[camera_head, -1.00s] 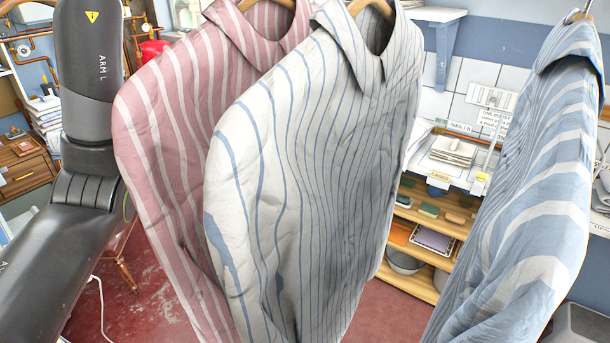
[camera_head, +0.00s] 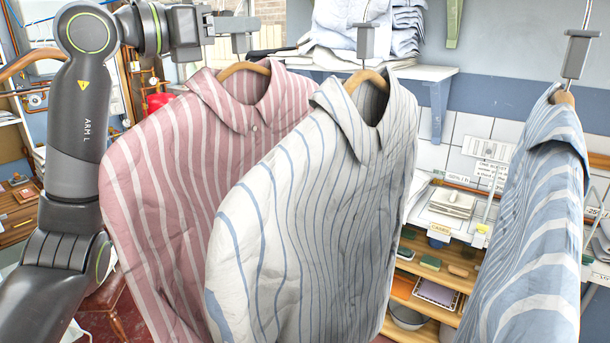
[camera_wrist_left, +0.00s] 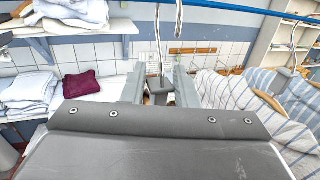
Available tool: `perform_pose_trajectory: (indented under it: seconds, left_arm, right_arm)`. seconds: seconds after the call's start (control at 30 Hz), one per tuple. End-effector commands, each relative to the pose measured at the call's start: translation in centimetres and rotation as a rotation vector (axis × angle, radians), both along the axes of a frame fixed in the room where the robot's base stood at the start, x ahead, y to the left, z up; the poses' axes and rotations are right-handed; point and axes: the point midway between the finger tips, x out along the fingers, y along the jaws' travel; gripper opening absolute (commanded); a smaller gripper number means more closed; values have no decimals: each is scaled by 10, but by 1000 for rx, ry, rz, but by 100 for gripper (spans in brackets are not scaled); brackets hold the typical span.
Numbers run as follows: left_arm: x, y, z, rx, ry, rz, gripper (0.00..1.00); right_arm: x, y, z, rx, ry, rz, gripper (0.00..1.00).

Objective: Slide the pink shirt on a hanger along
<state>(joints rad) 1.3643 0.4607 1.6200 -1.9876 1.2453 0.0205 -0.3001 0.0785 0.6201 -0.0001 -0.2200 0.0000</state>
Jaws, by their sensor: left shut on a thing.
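The pink-and-white striped shirt (camera_head: 175,160) hangs at the left in the head view, on a wooden hanger (camera_head: 245,68). The white shirt with blue stripes (camera_head: 310,190) overlaps its right side. My left gripper (camera_head: 235,30) is above the pink shirt's collar, shut on the grey block of its hanger. In the left wrist view that block (camera_wrist_left: 160,88) sits between the fingers, with a metal hook rising from it towards the blue rail (camera_wrist_left: 235,8). The pink shirt itself is not clear in the wrist view. My right gripper is not in view.
A blue-striped shirt (camera_head: 535,220) hangs farther right, with a gap before it. A wall shelf (camera_head: 430,73) holding folded cloths is behind the shirts. A wooden shelf unit (camera_head: 410,325) stands low behind. A dark red cloth (camera_wrist_left: 80,84) lies left in the wrist view.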

Motion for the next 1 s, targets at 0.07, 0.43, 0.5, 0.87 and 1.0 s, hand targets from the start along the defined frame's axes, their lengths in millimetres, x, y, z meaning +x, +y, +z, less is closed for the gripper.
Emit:
perform_pose_trajectory:
  seconds: [0.07,0.43,0.5,0.87,1.0]
  left_arm:
    - [3,4,1,-1,1,3,0]
    - [4,6,1,-2,-1,1,29]
    - [4,6,1,-2,-1,1,38]
    - [4,6,-1,0,2,1,52]
    - [1,10,-1,-1,1,2,52]
  right_arm:
    - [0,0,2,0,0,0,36]
    - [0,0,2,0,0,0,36]
    - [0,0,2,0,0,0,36]
    - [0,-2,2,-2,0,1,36]
    - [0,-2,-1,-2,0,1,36]
